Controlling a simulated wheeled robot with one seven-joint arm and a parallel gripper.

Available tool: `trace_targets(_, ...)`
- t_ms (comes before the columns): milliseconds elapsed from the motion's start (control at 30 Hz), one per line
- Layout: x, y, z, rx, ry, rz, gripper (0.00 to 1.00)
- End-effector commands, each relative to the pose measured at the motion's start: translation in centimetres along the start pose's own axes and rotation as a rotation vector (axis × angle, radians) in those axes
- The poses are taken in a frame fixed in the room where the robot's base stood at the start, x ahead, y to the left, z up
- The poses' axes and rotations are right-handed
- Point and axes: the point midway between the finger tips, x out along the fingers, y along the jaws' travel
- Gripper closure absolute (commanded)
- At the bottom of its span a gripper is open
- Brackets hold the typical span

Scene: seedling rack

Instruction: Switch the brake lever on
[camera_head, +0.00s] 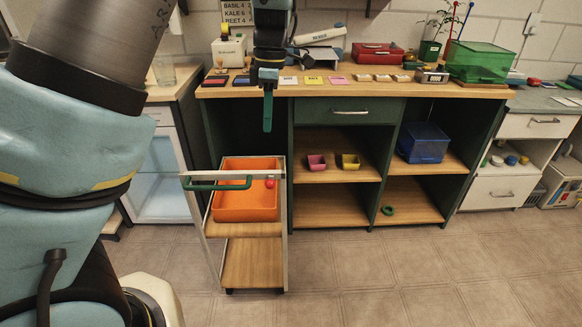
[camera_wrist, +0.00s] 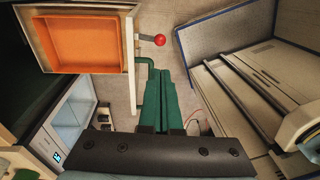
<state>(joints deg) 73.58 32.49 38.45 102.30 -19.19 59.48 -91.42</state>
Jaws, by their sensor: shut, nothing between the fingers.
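The brake lever is a short rod with a red ball knob (camera_head: 270,183) at the near upper edge of a wheeled cart (camera_head: 243,229). In the wrist view the red knob (camera_wrist: 160,40) stands out from the cart's edge, just beyond my fingertips in the picture. My gripper (camera_head: 267,125) points down with its green fingers together and empty, above the knob in the head view. The fingers (camera_wrist: 164,78) also show closed in the wrist view. Whether they touch the lever or the cart's green handle (camera_wrist: 142,63) is unclear, but I see no contact in the head view.
The cart holds an orange bin (camera_head: 245,206), and its green handle (camera_head: 205,187) spans the near side. A green workbench with a wooden top (camera_head: 440,90) stands behind and right. A glass-front cabinet (camera_head: 166,178) stands left. The tiled floor (camera_head: 400,275) at front right is clear.

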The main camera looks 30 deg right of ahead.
Motion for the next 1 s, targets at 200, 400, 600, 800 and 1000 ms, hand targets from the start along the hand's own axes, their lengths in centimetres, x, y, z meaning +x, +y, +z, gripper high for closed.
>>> trace_targets(200, -0.3, 0.1, 0.7, -0.021, 0.005, 0.001, 1.00)
trace_targets(400, -0.2, 0.1, 0.7, -0.020, 0.005, 0.000, 1.00)
trace_targets(600, 1.0, 0.0, 0.7, -0.019, 0.006, -0.002, 1.00)
trace_targets(800, 4.6, 0.0, 0.6, -0.020, 0.007, -0.003, 1.00)
trace_targets(1000, 8.7, 0.0, 0.6, -0.020, 0.007, -0.004, 1.00)
